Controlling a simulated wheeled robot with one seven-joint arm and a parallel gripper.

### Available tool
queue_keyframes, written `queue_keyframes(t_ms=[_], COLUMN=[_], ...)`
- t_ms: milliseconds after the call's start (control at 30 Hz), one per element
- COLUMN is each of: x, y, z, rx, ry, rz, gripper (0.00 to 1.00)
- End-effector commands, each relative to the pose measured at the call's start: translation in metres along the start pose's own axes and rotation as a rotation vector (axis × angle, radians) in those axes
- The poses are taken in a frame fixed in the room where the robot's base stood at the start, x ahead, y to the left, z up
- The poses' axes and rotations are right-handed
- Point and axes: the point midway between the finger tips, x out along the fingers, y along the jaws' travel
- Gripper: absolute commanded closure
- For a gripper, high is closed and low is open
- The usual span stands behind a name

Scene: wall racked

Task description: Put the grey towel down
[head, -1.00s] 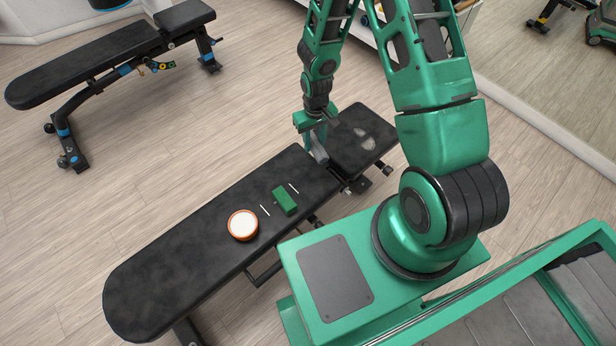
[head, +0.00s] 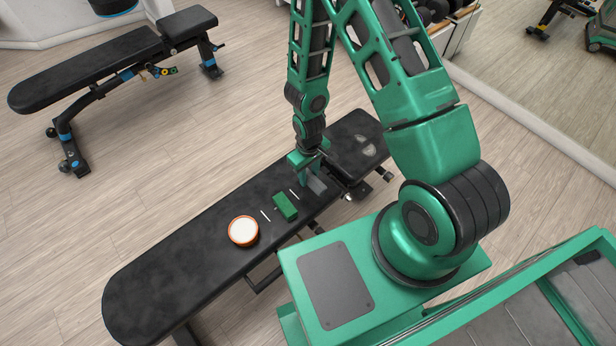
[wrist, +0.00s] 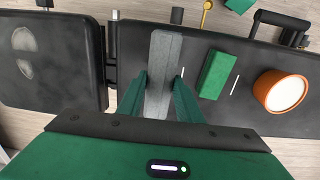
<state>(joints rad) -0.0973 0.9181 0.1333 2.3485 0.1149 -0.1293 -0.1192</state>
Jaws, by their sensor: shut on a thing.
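The grey towel (head: 317,185), a folded narrow strip, is between the fingers of my gripper (head: 306,172), which is shut on it. In the wrist view the towel (wrist: 163,62) runs lengthwise away from my gripper (wrist: 158,92), with one green finger on each side. It is low over the black bench pad, close to the seat's end near the gap before the back section. I cannot tell whether it touches the pad.
On the bench (head: 165,275) a green block (head: 285,206) lies between two short white lines, just beside the towel. An orange tub with a white top (head: 243,231) stands beyond it. The pad's far left end is clear. Another bench (head: 95,65) stands at the back left.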

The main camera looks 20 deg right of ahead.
Motion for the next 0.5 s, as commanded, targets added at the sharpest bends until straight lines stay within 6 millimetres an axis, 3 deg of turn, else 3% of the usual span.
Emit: queue_keyframes(t_ms=[200, 500], x=[0.017, 0.035], y=[0.018, 0.02], z=[-0.021, -0.022], rx=[0.0, -0.001], ry=[0.0, -0.003], rz=[-0.001, -0.002], gripper=[1.0, 1.0])
